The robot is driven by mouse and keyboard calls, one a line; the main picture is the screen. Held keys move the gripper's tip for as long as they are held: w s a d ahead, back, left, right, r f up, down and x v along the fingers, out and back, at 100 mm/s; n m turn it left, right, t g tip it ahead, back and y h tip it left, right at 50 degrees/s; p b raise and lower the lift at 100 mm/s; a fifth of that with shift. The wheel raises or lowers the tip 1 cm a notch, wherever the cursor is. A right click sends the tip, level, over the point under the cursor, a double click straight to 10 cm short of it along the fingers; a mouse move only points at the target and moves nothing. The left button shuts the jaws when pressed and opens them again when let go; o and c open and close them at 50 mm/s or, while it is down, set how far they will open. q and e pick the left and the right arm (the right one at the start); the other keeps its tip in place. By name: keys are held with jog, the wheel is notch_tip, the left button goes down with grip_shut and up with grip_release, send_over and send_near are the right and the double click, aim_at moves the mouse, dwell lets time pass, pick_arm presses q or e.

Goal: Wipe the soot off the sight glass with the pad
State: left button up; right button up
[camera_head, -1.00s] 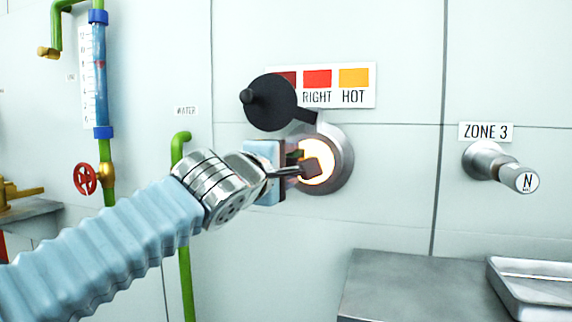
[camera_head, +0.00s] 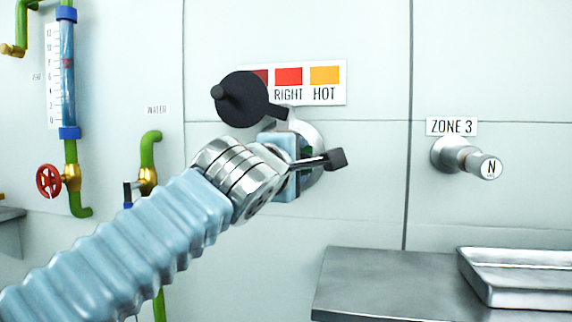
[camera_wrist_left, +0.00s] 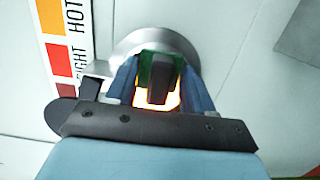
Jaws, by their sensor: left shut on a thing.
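My left gripper (camera_head: 298,166) is at the sight glass (camera_head: 314,136), a round metal port on the wall, and covers most of it in the head view. In the left wrist view, its blue fingers are shut on the pad (camera_wrist_left: 157,76), a green piece with a dark grip in its middle. Behind the pad shows the metal rim of the sight glass (camera_wrist_left: 147,38) with a bright orange glow. Soot cannot be made out, and whether the pad touches the glass cannot be told. My right gripper is not in view.
A black round cover (camera_head: 242,98) with a knob hangs swung aside at the upper left of the glass. A colour sign (camera_head: 325,95) is above. A ZONE 3 knob (camera_head: 467,158) and a metal tray (camera_head: 515,277) on a bench (camera_head: 370,285) are to the right. Green pipes (camera_head: 148,150) stand left.

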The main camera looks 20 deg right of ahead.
pick_arm(q)
jog(key=shift+f, duration=0.1)
jog(key=w+a, duration=0.4)
jog(key=a, duration=0.1)
jog(key=shift+a, duration=0.35)
dwell(0.3)
jog(key=shift+s+b, duration=0.1)
jog(key=shift+b, duration=0.2)
jog(key=b+v, duration=0.1)
jog(key=v, duration=0.1)
jog(key=b+v, duration=0.1)
jog(key=v, duration=0.1)
jog(key=b+v, duration=0.2)
jog(key=shift+s+d, duration=0.25)
jog(key=shift+d, duration=0.1)
